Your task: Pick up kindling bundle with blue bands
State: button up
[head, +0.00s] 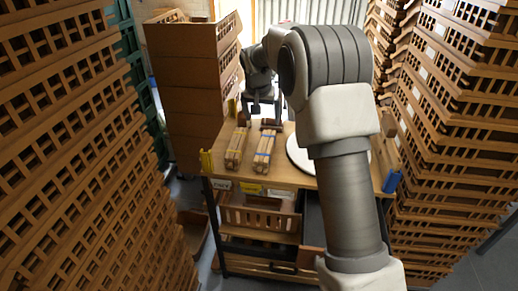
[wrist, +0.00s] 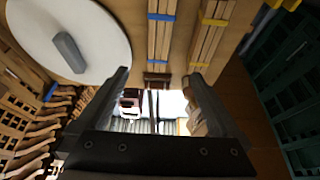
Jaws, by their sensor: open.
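The kindling bundle with blue bands (head: 264,152) lies on the wooden top of the dolly. In the wrist view the same bundle (wrist: 160,40) runs down from the top edge, and its blue band shows near the top. A similar bundle with yellow bands (head: 236,148) lies just left of it in the head view; in the wrist view that yellow-banded bundle (wrist: 208,40) is on the right. My gripper (wrist: 158,76) is open and empty, its fingers apart, with the blue-banded bundle lined up between them in the picture. In the head view my gripper (head: 263,108) is at the bundles' far end.
A white round disc (wrist: 70,25) with a grey handle lies beside the blue-banded bundle. Stacked wooden crates (head: 180,90) stand behind at the left, and tall crate stacks (head: 60,130) flank both sides. A crate (head: 260,215) sits on the shelf below the dolly top.

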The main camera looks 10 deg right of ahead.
send_near(265, 145)
jog(key=x, duration=0.2)
jog(key=w+x, duration=0.1)
jog(key=x, duration=0.2)
jog(key=shift+w+d, duration=0.15)
jog(key=shift+d, duration=0.1)
notch_tip(265, 145, down, 4)
jog(key=shift+w+d+f, duration=0.1)
jog(key=shift+w, duration=0.1)
jog(key=shift+w+d+f, duration=0.1)
jog(key=shift+w+f, duration=0.2)
jog(key=shift+f, duration=0.25)
grip_shut()
